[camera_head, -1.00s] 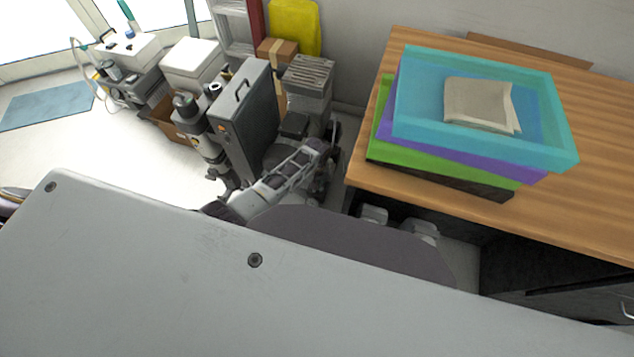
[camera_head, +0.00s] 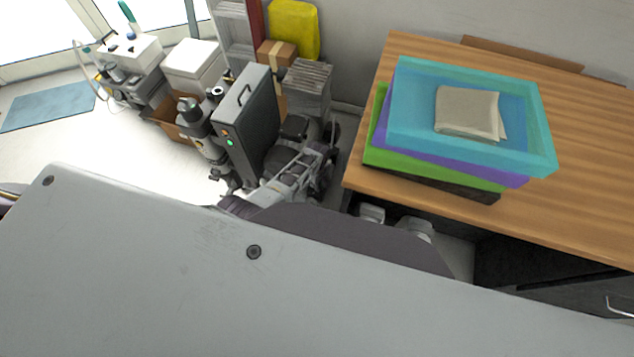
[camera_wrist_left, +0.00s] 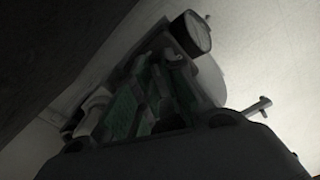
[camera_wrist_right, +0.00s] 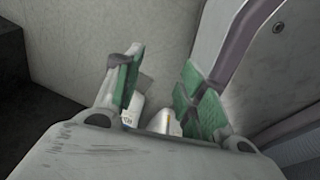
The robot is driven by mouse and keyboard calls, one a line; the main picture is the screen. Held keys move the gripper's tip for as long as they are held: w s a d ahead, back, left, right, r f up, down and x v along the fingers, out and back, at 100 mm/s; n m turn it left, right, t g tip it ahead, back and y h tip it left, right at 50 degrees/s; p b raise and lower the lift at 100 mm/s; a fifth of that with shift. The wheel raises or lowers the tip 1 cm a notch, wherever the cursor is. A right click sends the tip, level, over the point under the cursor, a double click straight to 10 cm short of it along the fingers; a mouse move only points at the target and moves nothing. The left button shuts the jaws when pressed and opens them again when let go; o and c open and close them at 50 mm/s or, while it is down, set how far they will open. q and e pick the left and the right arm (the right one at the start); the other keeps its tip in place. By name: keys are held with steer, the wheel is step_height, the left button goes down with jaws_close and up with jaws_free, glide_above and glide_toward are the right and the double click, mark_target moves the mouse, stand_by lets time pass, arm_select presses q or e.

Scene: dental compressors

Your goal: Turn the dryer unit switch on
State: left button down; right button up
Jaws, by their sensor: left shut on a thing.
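A tall grey cabinet with a top handle (camera_head: 258,125), apparently the dryer unit, stands on the floor beyond my grey body panel. A green and a red light (camera_head: 227,137) glow on its narrow front face. I cannot make out its switch. My left gripper (camera_head: 308,158) reaches in low beside the cabinet's near right side. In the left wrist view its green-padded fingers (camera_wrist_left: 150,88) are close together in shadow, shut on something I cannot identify. A round gauge (camera_wrist_left: 191,34) and a small tap (camera_wrist_left: 257,105) show beyond them. My right gripper (camera_wrist_right: 162,70) is open and empty.
A wooden table (camera_head: 595,160) on the right carries stacked coloured trays (camera_head: 400,120) with a folded cloth. A cardboard box (camera_head: 168,118), white-topped unit (camera_head: 192,62) and yellow container (camera_head: 293,28) crowd around the cabinet.

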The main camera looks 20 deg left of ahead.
arm_select(q)
steer(key=n, duration=0.2)
steer(key=shift+n, duration=0.3)
steer(key=shift+w+n+p, duration=0.1)
steer(key=shift+n+p, duration=0.25)
steer(key=shift+n, duration=0.85)
arm_select(e)
steer(key=shift+s+d+r, duration=0.1)
steer(key=shift+s+d, duration=0.45)
steer(key=shift+s, duration=0.35)
arm_select(q)
steer(key=c, duration=1.5)
jaws_free()
arm_select(e)
steer(key=shift+d, duration=0.15)
steer(key=shift+s, duration=0.15)
arm_select(q)
steer(key=shift+r, duration=0.3)
